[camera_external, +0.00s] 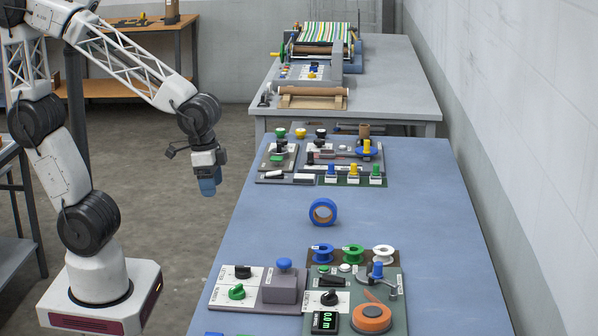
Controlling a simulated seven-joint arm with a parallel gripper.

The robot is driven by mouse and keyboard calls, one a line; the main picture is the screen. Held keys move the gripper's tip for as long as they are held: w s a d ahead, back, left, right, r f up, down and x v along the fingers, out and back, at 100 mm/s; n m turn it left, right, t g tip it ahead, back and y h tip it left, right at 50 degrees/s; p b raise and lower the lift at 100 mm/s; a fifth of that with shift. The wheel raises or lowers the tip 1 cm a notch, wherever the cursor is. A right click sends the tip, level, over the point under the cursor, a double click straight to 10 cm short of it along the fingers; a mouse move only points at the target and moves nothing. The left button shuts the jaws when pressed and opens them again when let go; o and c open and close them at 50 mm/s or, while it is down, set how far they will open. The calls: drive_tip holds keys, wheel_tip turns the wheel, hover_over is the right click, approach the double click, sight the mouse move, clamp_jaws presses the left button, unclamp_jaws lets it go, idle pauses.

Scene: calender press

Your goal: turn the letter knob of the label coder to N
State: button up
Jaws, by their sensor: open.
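My gripper (208,187) hangs pointing down over the floor, left of the blue table and well apart from it. It is open and nothing shows in it. At the near left of the table a grey panel (255,304) carries a black knob (242,271) and a green knob (236,291) on white plates, beside a grey block (284,288) with a blue top knob (284,265).
A second panel (398,300) with several spools, a black knob, a display and an orange disc adjoins on the right. More control panels (320,168) and a roller press (320,45) lie farther back. The table around the roll is clear.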

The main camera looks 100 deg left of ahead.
drive_tip(key=g, duration=0.1)
hover_over(243, 267)
wheel_tip(243, 267, down, 11)
drive_tip(key=shift+a+f, duration=0.1)
drive_tip(key=shift+f, duration=0.1)
drive_tip(key=shift+f, duration=3.75)
drive_tip(key=c, duration=0.9)
